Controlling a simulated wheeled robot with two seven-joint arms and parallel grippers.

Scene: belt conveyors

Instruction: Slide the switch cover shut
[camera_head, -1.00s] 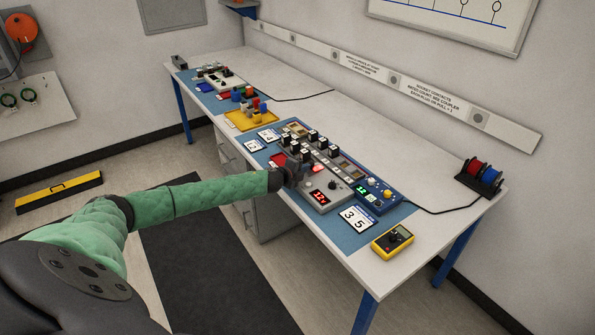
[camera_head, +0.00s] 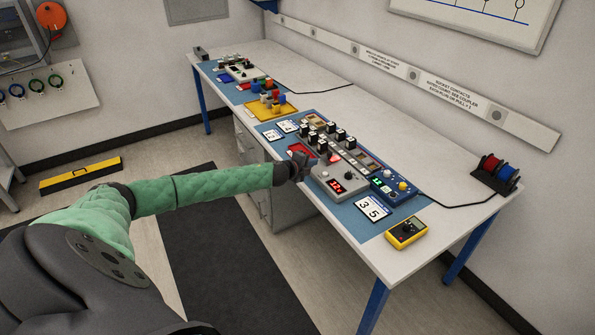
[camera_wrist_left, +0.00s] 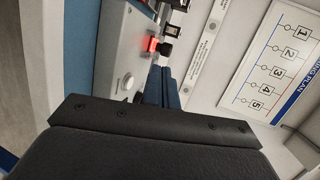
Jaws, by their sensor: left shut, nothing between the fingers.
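The grey control panel (camera_head: 345,197) lies on the bench's blue mat, with black switches, a lit red part (camera_head: 335,158) and a red number display. In the left wrist view the lit red part (camera_wrist_left: 151,44) has a black block beside it. I cannot make out a separate switch cover or whether it is open. My left gripper (camera_head: 309,163) is at the panel's near edge, beside the lit part. In the left wrist view its fingers (camera_wrist_left: 163,72) are together and empty, pointing toward the panel. Whether they touch it is unclear. My right gripper is out of view.
A blue panel (camera_head: 399,190) adjoins the grey one at the back. A yellow meter (camera_head: 407,233) and a number card (camera_head: 373,208) lie toward the near right. A yellow tray (camera_head: 262,113) and another panel are farther left.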

